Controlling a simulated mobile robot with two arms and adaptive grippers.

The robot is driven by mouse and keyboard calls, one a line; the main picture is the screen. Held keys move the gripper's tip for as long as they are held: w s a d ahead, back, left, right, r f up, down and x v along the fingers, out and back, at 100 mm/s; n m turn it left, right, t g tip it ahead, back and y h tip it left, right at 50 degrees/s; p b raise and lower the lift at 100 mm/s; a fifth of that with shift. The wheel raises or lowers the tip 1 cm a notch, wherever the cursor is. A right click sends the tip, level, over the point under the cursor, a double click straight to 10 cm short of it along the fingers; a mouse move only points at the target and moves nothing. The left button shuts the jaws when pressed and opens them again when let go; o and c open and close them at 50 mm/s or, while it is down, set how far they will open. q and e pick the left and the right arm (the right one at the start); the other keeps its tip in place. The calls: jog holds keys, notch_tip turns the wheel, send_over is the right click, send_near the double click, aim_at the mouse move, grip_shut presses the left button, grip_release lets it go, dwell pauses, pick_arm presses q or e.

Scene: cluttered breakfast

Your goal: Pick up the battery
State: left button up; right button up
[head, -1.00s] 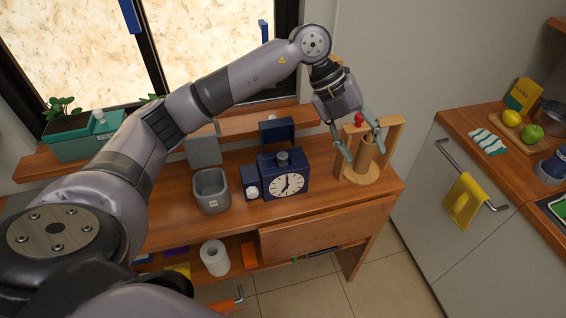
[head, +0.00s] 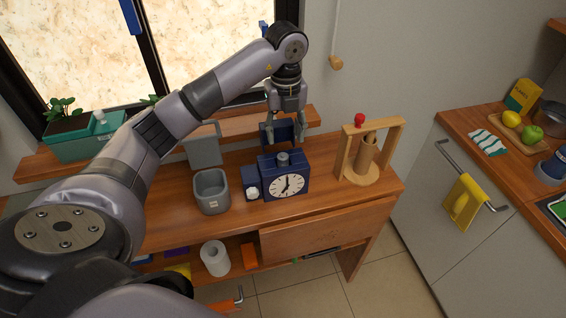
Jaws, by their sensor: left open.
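A dark blue clock (head: 287,187) with a white dial stands on the wooden desk. A short grey cylinder, which looks like the battery (head: 283,160), stands upright at the clock's top. A blue panel (head: 265,137) shows behind it, partly hidden by my gripper. My left gripper (head: 286,141) points down above the clock, its two fingers apart with nothing between them. The fingertips look a little above the cylinder; I cannot tell the exact gap. My right gripper is not in view.
A grey open bin (head: 211,190) stands left of the clock. A wooden frame with a red knob (head: 360,119) and a cylinder (head: 367,155) stands to the right. A wooden shelf (head: 240,125) runs behind. The desk between clock and frame is clear.

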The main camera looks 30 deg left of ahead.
aim_at(282, 155)
pick_arm(q)
notch_tip(282, 155, down, 2)
jog(key=shift+f+p, duration=0.2)
jog(key=shift+p, duration=0.1)
jog(key=shift+s+a+f+p, duration=0.1)
jog(key=shift+f+p, duration=0.2)
jog(key=f+p, duration=0.2)
jog(key=f, duration=0.1)
jog(key=shift+s+a+f, duration=0.1)
jog(key=shift+a+f, duration=0.1)
jog(key=shift+f, duration=0.6)
grip_shut()
